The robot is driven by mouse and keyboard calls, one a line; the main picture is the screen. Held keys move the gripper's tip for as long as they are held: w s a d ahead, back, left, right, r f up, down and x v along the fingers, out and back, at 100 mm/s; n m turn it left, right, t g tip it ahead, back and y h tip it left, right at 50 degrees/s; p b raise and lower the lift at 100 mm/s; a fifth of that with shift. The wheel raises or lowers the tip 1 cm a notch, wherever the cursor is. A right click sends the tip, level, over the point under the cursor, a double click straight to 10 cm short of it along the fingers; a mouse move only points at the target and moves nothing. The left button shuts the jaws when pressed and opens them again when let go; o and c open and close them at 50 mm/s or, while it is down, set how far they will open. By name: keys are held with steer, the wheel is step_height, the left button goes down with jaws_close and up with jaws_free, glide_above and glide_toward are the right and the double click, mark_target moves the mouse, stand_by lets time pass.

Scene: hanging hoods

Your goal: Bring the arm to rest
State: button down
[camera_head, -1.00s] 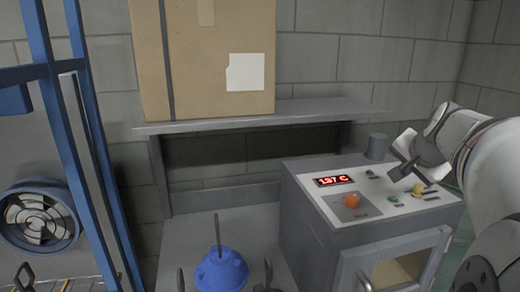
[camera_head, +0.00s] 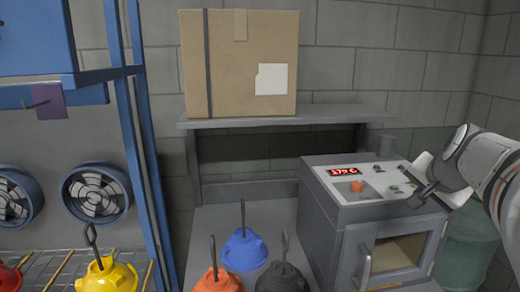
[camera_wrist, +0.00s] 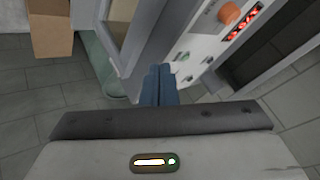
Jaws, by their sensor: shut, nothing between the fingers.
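My gripper (camera_head: 416,201) is at the right end of the oven's control panel in the head view, and my white arm reaches in from the right edge. In the wrist view its two blue-grey fingers (camera_wrist: 158,86) are pressed together with nothing between them. They point toward the panel and oven front; I cannot tell whether they touch the oven. The grey oven (camera_head: 338,245) has a lit red display (camera_head: 343,171) and an orange knob (camera_head: 357,186). The knob also shows in the wrist view (camera_wrist: 229,14).
Blue (camera_head: 244,250), orange (camera_head: 220,281) and dark grey (camera_head: 282,278) hoods stand left of the oven. A yellow hood (camera_head: 106,278) is by the blue frame (camera_head: 150,190) and fans. A cardboard box (camera_head: 240,65) sits on the shelf (camera_head: 285,115). A green bin (camera_head: 470,240) stands right of the oven.

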steer(key=s+a+f+n+g+y, duration=0.2)
steer(key=s+a+f+n+g, duration=0.3)
steer(key=s+a+f+n, duration=0.6)
steer(key=s+a+f, duration=0.5)
steer(key=s+a, duration=0.1)
steer(key=a, duration=0.3)
steer(key=shift+s+f, duration=0.3)
steer(key=shift+f, duration=0.05)
